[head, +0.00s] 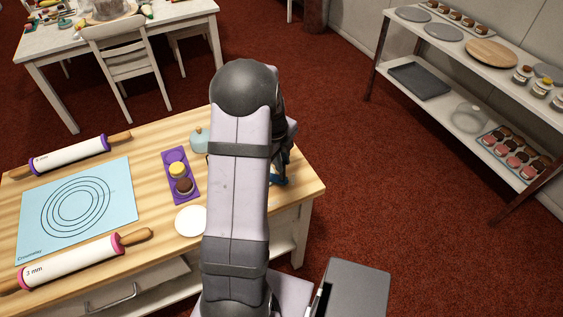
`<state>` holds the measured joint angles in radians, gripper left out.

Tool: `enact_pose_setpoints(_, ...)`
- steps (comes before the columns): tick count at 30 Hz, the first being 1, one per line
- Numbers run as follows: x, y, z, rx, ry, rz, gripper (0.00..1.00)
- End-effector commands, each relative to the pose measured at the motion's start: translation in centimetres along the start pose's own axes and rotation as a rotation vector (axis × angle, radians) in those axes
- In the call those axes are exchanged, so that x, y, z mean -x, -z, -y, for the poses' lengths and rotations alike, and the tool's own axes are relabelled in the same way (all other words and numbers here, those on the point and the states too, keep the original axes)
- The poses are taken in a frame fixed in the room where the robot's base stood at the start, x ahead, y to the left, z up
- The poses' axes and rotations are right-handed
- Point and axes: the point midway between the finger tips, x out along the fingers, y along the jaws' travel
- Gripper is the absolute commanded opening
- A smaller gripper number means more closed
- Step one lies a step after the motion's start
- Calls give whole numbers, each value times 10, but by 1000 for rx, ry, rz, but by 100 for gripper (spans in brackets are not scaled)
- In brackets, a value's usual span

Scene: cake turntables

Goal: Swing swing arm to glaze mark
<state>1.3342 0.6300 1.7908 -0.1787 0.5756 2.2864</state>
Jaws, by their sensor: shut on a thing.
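My arm stands in the middle of the head view and covers most of the work area at the right end of the wooden table. A dark part of my gripper (284,160) shows just right of the arm. It is shut, with its fingertips and most of what it holds hidden. A small blue piece (279,181) shows beside it near the table top. I take this to be part of the swing arm, but cannot make out its shape. The turntable and the glaze mark cannot be made out.
On the wooden table (312,188) are a purple tray (167,159) with small cakes, a white disc (190,221), a pale-blue lidded pot (199,140), a blue mat (120,178) and two rolling pins (70,155) (75,262). A shelf rack (440,105) stands apart at right.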

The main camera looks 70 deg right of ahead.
Motion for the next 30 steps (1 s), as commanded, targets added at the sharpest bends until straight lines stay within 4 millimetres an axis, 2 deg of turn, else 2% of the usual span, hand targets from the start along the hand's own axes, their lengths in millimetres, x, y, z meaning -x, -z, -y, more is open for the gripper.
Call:
enact_pose_setpoints(8,1,-3,4,-1,4,4,3)
enact_pose_setpoints(18,-2,-10,17,-1,4,4,4)
enact_pose_setpoints(26,-2,-10,19,-1,4,4,3)
enact_pose_setpoints(27,-2,-10,19,-1,4,4,20)
enact_pose_setpoints(29,-2,-10,18,0,4,3,33)
enact_pose_setpoints(30,-2,-10,18,0,3,3,33)
